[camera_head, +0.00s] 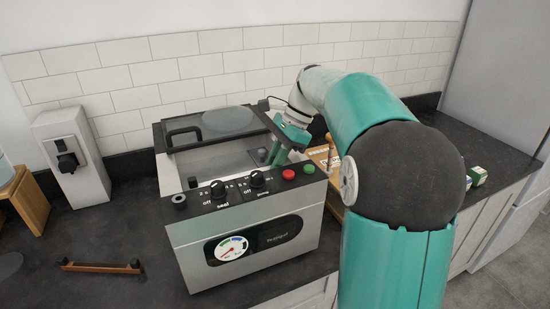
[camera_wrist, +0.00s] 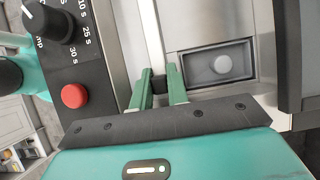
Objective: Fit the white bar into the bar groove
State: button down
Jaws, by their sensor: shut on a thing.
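My gripper (camera_wrist: 161,84) has its two green fingers shut on the end of the white bar (camera_wrist: 151,38), where a dark piece shows between the fingertips. The bar runs away from the fingers, along the inner front side of the steel chamber. The bar groove cannot be made out, and I cannot tell whether the bar is seated or just above it. In the head view my gripper (camera_head: 277,152) reaches down into the right front part of the open sealing machine (camera_head: 245,235). The bar is not clear there.
The machine's clear lid (camera_head: 230,121) with its dark handle is raised at the back. Knobs and a red button (camera_head: 288,174) line its front panel. A brown strip with dark ends (camera_head: 102,267) lies on the counter at left. A wall-side box (camera_head: 72,158) stands behind it.

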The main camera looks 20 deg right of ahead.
jog(key=shift+f, duration=0.1)
jog(key=c, duration=1.3)
grip_release()
jog(key=shift+f, duration=0.1)
jog(key=v, duration=1.4)
jog(key=shift+s, duration=0.1)
